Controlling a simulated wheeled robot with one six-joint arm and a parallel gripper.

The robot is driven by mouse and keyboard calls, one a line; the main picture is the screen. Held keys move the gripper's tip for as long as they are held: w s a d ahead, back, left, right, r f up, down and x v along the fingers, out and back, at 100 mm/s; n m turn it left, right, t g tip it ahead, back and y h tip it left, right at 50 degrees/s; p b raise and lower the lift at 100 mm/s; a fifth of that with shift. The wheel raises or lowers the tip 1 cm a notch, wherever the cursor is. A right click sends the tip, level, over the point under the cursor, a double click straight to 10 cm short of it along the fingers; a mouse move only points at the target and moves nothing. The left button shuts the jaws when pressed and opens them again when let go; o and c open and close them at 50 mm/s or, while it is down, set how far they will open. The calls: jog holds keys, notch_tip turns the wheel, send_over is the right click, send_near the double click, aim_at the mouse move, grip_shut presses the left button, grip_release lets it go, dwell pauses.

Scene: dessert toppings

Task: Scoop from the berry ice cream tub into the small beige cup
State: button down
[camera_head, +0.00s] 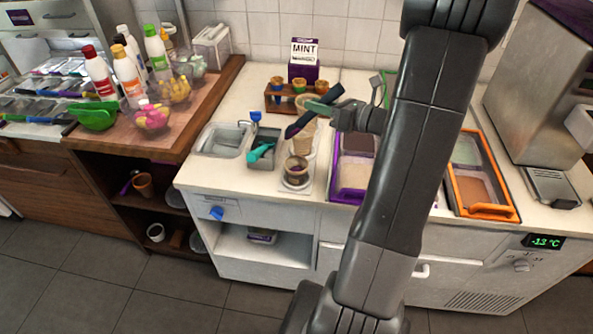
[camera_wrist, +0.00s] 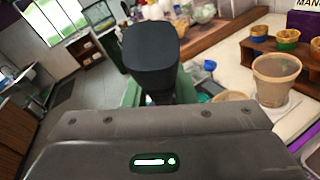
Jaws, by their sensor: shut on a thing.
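My gripper (camera_head: 318,108) is shut on the dark handle of a tool (camera_head: 300,124), held above the counter. In the wrist view the dark handle (camera_wrist: 150,50) stands up between green fingers (camera_wrist: 130,95). A beige cup (camera_head: 303,138) stands just below the gripper, partly hidden by the tool; it also shows in the wrist view (camera_wrist: 275,80). A smaller cup (camera_head: 297,170) with dark contents stands in front of it; I cannot tell which is the small beige one. A purple-framed section (camera_head: 340,192) holds brown and pale tubs. I cannot pick out the berry tub; my arm hides part of this area.
A metal basin (camera_head: 224,140) and a teal scoop (camera_head: 262,153) in a holder lie left of the cups. A cone rack (camera_head: 294,100) and MINT box (camera_head: 304,62) stand behind. An orange-framed tub section (camera_head: 483,211) is at right. Bottles (camera_head: 128,78) crowd the left counter.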

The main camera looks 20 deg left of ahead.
jog(key=shift+r+n+h+p, duration=0.3)
jog(key=shift+r+p, duration=0.15)
jog(key=shift+p, duration=0.5)
jog(key=n+g+h+p, duration=0.1)
jog(key=p, duration=0.2)
jog(key=shift+r+h+p, duration=0.35)
jog(key=shift+r+h, duration=0.05)
jog(key=shift+f+n+h, duration=0.2)
jog(key=shift+n+h, duration=0.3)
jog(key=shift+g+h, duration=0.3)
jog(key=shift+h, duration=0.2)
jog(key=n+h, duration=0.1)
jog(key=r+n+h, duration=0.1)
jog(key=h, duration=0.3)
jog(key=shift+r+n, duration=0.25)
jog(key=shift+n, duration=0.15)
jog(key=shift+r+h, duration=0.1)
jog(key=shift+h, duration=0.6)
